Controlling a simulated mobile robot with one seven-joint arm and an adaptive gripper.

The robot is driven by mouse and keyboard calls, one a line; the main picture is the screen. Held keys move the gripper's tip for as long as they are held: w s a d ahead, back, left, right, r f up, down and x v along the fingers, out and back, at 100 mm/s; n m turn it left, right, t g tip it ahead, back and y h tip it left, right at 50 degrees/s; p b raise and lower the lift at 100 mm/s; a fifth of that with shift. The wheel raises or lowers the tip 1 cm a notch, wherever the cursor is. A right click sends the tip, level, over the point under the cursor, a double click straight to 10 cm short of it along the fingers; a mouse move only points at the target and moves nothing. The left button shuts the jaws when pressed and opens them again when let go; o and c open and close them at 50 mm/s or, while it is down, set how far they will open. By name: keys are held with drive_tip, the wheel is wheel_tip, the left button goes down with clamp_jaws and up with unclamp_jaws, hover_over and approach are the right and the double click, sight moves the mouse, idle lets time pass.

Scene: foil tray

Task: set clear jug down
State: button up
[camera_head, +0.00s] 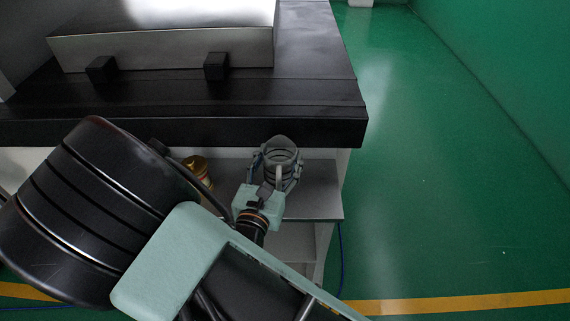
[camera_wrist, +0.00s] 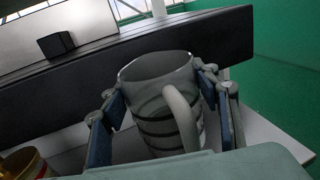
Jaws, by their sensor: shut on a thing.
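The clear jug (camera_wrist: 160,90) is a see-through grey vessel with dark bands and a pale handle facing the wrist camera. It also shows in the head view (camera_head: 281,154), over the right part of the grey lower shelf (camera_head: 318,196). My gripper (camera_wrist: 165,112) is shut on the jug, with one blue-padded finger on each side of it; it also shows in the head view (camera_head: 277,176). The jug looks about upright. Its base is hidden by my gripper, so I cannot tell whether it touches the shelf.
A gold can-like object (camera_head: 197,167) stands left of the jug; it also shows at the wrist view's lower left (camera_wrist: 24,164). The black counter edge (camera_head: 190,132) overhangs behind and above. The shelf's right edge drops to open green floor (camera_head: 440,200).

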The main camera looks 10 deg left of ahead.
drive_tip(key=shift+w+d+f+b, duration=0.1)
drive_tip(key=shift+w+f+b, duration=0.35)
drive_tip(key=shift+f, duration=0.15)
drive_tip(key=shift+w+f+b, duration=0.2)
drive_tip(key=shift+f+b, duration=1.15)
drive_tip(key=shift+f, duration=0.3)
drive_tip(key=shift+f, duration=0.25)
drive_tip(key=o, duration=1.2)
drive_tip(key=shift+r, duration=0.1)
drive_tip(key=shift+r, duration=0.15)
drive_tip(key=s+b, duration=0.1)
drive_tip(key=s, duration=1.1)
drive_tip(key=shift+b, duration=0.4)
